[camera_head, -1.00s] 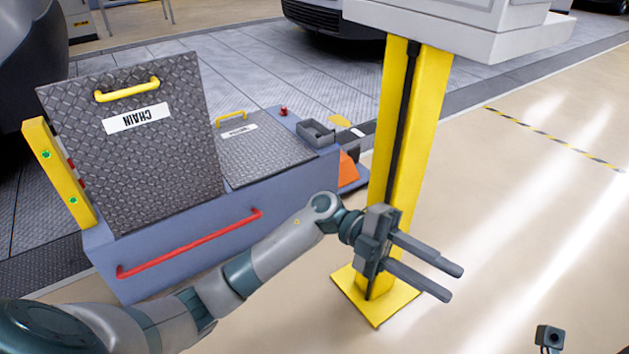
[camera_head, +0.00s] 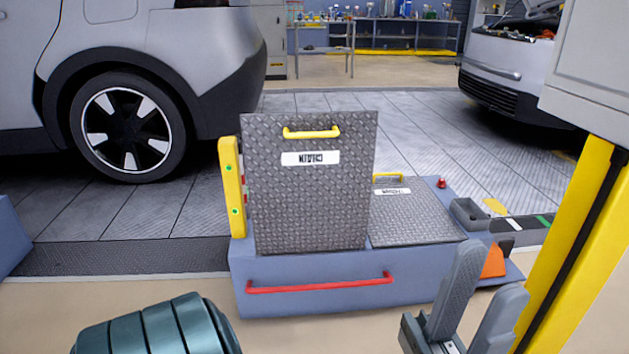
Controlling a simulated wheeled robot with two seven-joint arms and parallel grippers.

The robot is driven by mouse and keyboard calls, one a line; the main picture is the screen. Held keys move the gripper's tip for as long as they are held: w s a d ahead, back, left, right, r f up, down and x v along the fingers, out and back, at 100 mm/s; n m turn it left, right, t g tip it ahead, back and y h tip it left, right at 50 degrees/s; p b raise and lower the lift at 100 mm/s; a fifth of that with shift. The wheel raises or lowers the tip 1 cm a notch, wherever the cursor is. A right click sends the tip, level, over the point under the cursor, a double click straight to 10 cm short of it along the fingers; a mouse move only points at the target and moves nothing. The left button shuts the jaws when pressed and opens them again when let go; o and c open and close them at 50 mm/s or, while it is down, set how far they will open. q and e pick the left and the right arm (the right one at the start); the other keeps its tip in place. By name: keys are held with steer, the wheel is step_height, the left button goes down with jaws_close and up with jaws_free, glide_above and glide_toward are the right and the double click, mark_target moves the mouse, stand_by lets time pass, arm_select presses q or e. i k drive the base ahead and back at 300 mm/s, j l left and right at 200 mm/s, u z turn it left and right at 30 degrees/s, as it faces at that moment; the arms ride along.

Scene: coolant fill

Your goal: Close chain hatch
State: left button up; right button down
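The chain hatch (camera_head: 310,205) is a grey diamond-plate lid standing upright, open, on the blue-grey box (camera_head: 330,300). A yellow handle (camera_head: 311,132) is near its top edge, and its white label (camera_head: 310,158) reads upside down. Part of my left arm shows at the bottom left.
A second diamond-plate lid (camera_head: 415,225) lies flat right of the hatch. A red handrail (camera_head: 320,285) runs along the box front. A yellow upright (camera_head: 232,187) with green lights flanks the hatch's left.

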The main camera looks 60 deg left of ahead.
mark_target(309, 175)
steer(key=u, duration=2.6)
steer(key=i+l, duration=0.1)
steer(key=l, duration=0.8)
steer(key=i+l, duration=0.1)
steer(key=l, duration=0.75)
steer(key=i+j+z, duration=0.1)
steer(key=z, duration=0.25)
steer(key=j+z, duration=0.65)
steer(key=i+l, duration=0.05)
